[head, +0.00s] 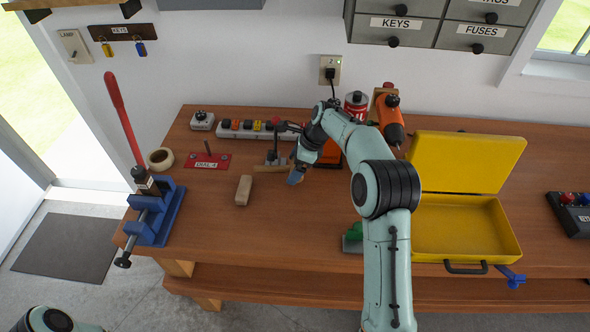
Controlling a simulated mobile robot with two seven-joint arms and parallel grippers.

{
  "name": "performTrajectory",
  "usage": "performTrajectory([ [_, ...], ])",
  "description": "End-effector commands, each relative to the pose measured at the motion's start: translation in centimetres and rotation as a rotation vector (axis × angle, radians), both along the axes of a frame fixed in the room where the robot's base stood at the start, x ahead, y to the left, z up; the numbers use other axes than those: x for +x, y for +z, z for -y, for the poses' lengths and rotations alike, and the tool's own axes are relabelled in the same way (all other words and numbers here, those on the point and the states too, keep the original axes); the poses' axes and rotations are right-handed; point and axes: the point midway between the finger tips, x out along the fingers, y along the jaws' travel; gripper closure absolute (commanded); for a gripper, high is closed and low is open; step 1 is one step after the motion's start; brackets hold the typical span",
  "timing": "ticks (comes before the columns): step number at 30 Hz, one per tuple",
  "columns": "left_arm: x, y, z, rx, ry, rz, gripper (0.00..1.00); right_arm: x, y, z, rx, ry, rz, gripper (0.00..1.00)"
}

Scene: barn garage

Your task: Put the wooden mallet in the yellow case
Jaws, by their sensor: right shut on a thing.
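My right gripper (295,175) is over the middle of the workbench, shut on a tan wooden piece (268,169), which I take to be the wooden mallet's handle. It sticks out to the left of the fingers; the rest is hidden by the gripper and wrist. The yellow case (462,228) stands open on the right of the bench, lid (465,162) raised at the back. Its visible inside looks empty; my right forearm hides its left edge. Only a piece of my left arm shows at the bottom left; its gripper is out of view.
A beige block (243,190) lies left of the gripper. A blue vise (155,213) with a red-handled tool is at the left edge. A power strip (255,129), red can (356,103) and orange drill (391,118) stand at the back. A green object (354,238) is beside the case.

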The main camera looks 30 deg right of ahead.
Motion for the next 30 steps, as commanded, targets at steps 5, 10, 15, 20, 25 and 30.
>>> performTrajectory([
  [5,-0.8,-0.7,0.0,0.000,0.000,-0.010,0.57,-0.3,-3.0,-0.1,0.001,0.000,-0.008,0.44],
  [10,-0.7,-0.7,0.0,0.000,0.000,-0.009,0.57,-0.2,-2.9,-0.1,0.001,0.000,-0.004,0.44],
  [15,-0.7,-0.6,0.0,0.000,0.001,-0.008,0.57,-0.2,-3.2,-0.1,0.001,0.000,-0.004,0.44],
  [20,-0.7,-0.6,0.0,0.000,0.001,-0.008,0.57,-0.2,-3.2,-0.1,0.001,0.000,-0.005,0.00],
  [25,-0.7,-0.6,0.0,0.000,0.001,-0.008,0.57,-0.2,-3.1,-0.1,0.000,0.001,-0.005,0.00],
  [30,-0.4,-0.4,0.0,0.000,0.000,-0.006,0.57,-0.4,-1.4,0.4,-0.001,-0.001,-0.001,0.00],
])
